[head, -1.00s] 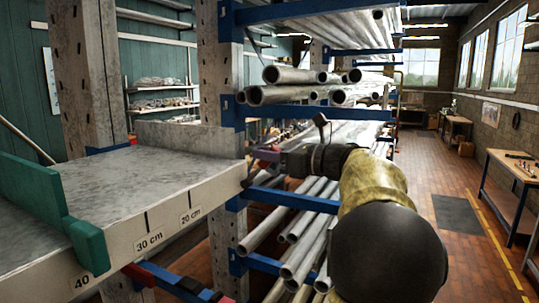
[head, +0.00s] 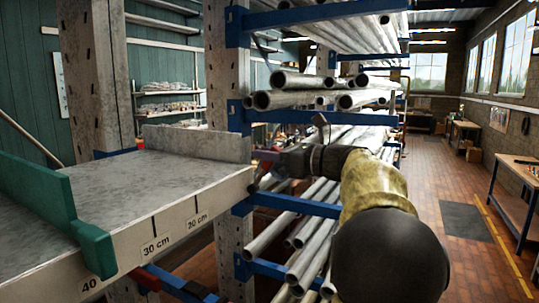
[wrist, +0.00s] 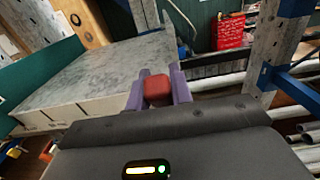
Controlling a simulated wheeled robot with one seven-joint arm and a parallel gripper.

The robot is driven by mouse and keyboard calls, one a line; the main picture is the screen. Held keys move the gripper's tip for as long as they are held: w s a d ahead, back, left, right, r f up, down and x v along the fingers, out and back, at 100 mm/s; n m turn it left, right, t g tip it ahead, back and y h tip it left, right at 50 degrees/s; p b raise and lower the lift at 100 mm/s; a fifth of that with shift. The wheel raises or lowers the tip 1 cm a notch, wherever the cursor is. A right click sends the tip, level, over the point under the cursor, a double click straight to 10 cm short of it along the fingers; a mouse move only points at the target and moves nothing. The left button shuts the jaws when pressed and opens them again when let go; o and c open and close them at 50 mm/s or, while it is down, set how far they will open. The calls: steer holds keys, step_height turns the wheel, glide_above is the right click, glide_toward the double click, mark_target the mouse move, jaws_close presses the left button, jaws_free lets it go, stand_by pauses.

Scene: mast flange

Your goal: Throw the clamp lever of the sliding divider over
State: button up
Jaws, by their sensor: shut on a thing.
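The sliding divider (head: 38,200) is a green upright plate on the grey shelf, with a green block (head: 97,250) over the front edge by the 40 mark. In the wrist view the divider (wrist: 45,62) stands at the left. My gripper (head: 262,166) is at the shelf's right end, well apart from the divider. In the wrist view its purple fingers (wrist: 157,88) are shut on a red block (wrist: 157,86). I cannot tell whether this block belongs to the clamp lever. No lever shows clearly on the divider.
The grey shelf (head: 150,190) has 20 cm and 30 cm labels on its front edge. Blue rack arms with several metal pipes (head: 300,98) stand beyond my arm. A red and dark part (head: 143,279) sits below the shelf front. Open floor (head: 440,265) lies at the right.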

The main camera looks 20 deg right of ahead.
steer(key=shift+w+a, duration=0.15)
steer(key=shift+w+a+r, duration=0.25)
steer(key=shift+w+a, duration=0.25)
steer(key=shift+w, duration=0.15)
steer(key=shift+w+a, duration=0.15)
steer(key=shift+w, duration=0.05)
steer(key=shift+x, duration=0.8)
steer(key=o, duration=0.7)
steer(key=shift+w+a, duration=0.1)
steer(key=shift+r, duration=0.1)
